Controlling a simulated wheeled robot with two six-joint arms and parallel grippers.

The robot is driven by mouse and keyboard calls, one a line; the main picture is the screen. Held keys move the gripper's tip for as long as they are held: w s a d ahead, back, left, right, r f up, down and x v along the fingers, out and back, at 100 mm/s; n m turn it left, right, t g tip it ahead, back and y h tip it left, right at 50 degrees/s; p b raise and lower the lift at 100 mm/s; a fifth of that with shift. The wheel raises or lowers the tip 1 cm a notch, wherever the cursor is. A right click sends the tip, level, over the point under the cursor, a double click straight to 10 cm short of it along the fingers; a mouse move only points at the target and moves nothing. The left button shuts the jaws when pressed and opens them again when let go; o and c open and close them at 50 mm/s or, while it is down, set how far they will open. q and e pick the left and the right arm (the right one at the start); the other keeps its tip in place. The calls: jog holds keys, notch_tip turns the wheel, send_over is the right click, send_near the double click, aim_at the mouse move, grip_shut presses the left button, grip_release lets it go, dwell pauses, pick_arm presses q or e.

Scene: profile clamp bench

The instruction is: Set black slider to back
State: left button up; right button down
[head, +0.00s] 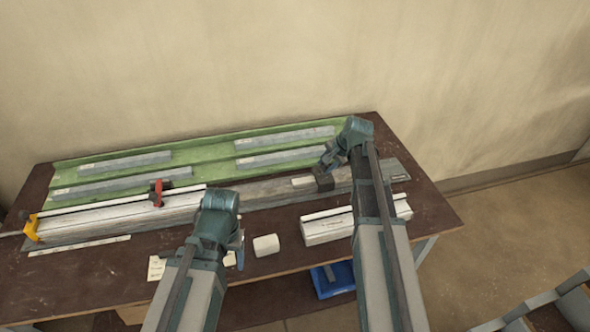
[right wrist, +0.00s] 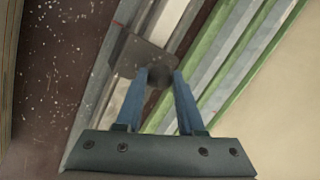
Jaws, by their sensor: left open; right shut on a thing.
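The black slider (head: 323,181) sits on the long grey rail (head: 268,191) on the bench, right of the middle. In the right wrist view it is a dark plate (right wrist: 138,55) with a round dark knob between my finger tips. My right gripper (head: 328,163) is shut on the black slider; its blue fingers (right wrist: 161,80) pinch the knob. My left gripper (head: 238,246) is open and empty over the front of the bench, apart from the slider. Its fingers are partly hidden by its own wrist.
A red clamp piece (head: 157,192) and a yellow end piece (head: 31,228) are on the rail's left part. A green tray (head: 210,149) with several grey bars lies behind. A white block (head: 266,245) and a white profile (head: 325,229) lie in front. A blue bin (head: 333,280) stands below.

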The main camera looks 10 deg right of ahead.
jog(key=d, duration=2.8)
jog(key=shift+d, duration=0.15)
jog(key=c, duration=0.9)
grip_release()
jog(key=shift+d, duration=0.1)
pick_arm(q)
jog(key=shift+d, duration=0.15)
pick_arm(e)
jog(key=o, duration=0.4)
pick_arm(q)
jog(key=shift+r, duration=0.1)
